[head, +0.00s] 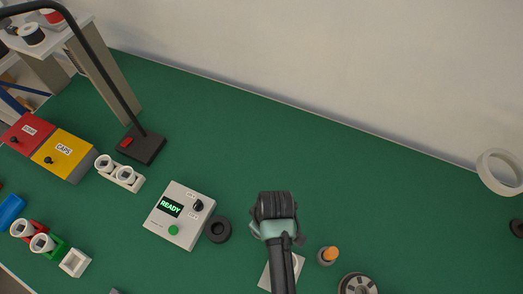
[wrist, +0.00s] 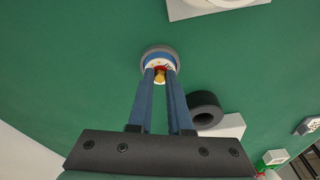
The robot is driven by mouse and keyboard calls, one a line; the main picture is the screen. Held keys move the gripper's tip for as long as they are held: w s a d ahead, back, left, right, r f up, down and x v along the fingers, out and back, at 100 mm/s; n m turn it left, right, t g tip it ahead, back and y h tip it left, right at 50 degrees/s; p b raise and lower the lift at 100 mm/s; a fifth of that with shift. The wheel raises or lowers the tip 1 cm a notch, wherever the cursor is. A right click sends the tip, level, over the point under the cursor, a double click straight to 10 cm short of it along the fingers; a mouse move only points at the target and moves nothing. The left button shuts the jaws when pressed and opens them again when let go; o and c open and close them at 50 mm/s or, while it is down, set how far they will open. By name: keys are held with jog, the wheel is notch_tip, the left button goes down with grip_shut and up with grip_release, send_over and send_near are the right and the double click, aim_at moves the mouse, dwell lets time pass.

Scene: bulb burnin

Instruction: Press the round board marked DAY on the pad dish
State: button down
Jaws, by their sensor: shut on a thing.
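My gripper (wrist: 160,76) is shut on a small round piece (wrist: 150,53) in the wrist view. The piece has a grey rim, blue and white parts, a red bit and a gold stem between the fingertips. I cannot read DAY on it, and cannot tell whether it touches the table. In the head view my gripper (head: 275,228) hides this piece. A white plate with a round white part (wrist: 212,6) lies at the top edge of the wrist view. In the head view the plate (head: 269,276) is partly behind my arm. I cannot tell whether it is the pad dish.
A black ring (head: 218,229) lies beside the white READY box (head: 178,216), left of my gripper. An orange-topped grey holder (head: 328,256) and a grey disc with holes (head: 357,284) stand at right. The green table behind my gripper is clear.

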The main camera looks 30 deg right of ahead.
jog(key=shift+f+b, duration=0.3)
jog(key=shift+f, duration=0.3)
dwell(0.6)
jog(key=shift+s+f+p, duration=0.15)
jog(key=shift+f+p, duration=0.05)
jog(key=shift+p, duration=0.15)
dwell(2.5)
jog(key=shift+r, duration=0.15)
jog(key=shift+r+p, duration=2.5)
jog(key=shift+p, duration=0.15)
